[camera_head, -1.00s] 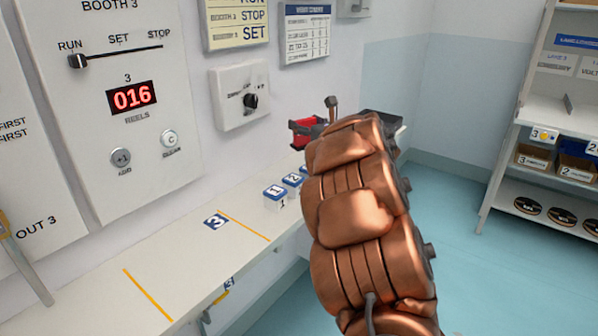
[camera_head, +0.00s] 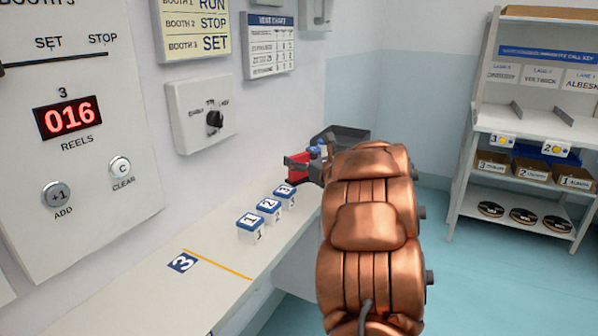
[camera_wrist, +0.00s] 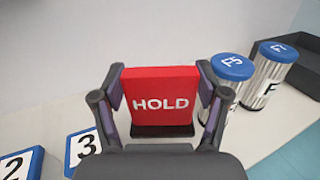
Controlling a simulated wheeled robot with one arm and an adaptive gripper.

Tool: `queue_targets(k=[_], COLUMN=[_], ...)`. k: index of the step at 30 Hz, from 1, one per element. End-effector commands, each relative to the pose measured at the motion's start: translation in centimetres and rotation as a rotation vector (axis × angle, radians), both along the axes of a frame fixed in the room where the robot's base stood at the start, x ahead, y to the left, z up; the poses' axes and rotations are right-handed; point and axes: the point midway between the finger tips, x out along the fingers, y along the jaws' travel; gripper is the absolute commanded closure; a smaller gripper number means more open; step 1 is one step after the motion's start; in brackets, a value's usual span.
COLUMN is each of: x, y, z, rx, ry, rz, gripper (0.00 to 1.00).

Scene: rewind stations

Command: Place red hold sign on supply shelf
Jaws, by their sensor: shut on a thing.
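The red HOLD sign (camera_wrist: 160,92) is upright between the two fingers of my gripper (camera_wrist: 162,115) in the wrist view, with its word facing the camera and a dark base below. My gripper is shut on it. In the head view my copper arm hides much of the gripper (camera_head: 318,166); a red part of the sign (camera_head: 297,167) shows at its left, near the counter's far end. I cannot tell whether the sign's base touches the counter. A white shelf unit (camera_head: 515,124), which looks like the supply shelf, stands at the right with labelled bins and reels.
Numbered blue-and-white blocks (camera_head: 268,208) stand on the counter (camera_head: 215,290). Two blue-topped canisters (camera_wrist: 233,68) stand close to the right finger, with a dark tray (camera_wrist: 302,65) behind them. The wall panels are at the left. Clear blue floor lies before the shelf.

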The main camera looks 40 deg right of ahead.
Motion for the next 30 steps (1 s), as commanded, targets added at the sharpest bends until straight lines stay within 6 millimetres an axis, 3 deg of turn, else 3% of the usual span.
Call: queue_targets(k=[7,24,25,30], x=[0.0,0.0,0.0,0.0], y=[-0.1,0.0,0.0,0.0], z=[-3.0,-3.7,-3.7,-3.6], rx=[0.004,0.0,0.001,0.001], ry=[0.0,-0.001,0.0,0.0], rz=[-0.001,0.0,0.0,0.0], gripper=[0.64,0.64,0.25,0.08])
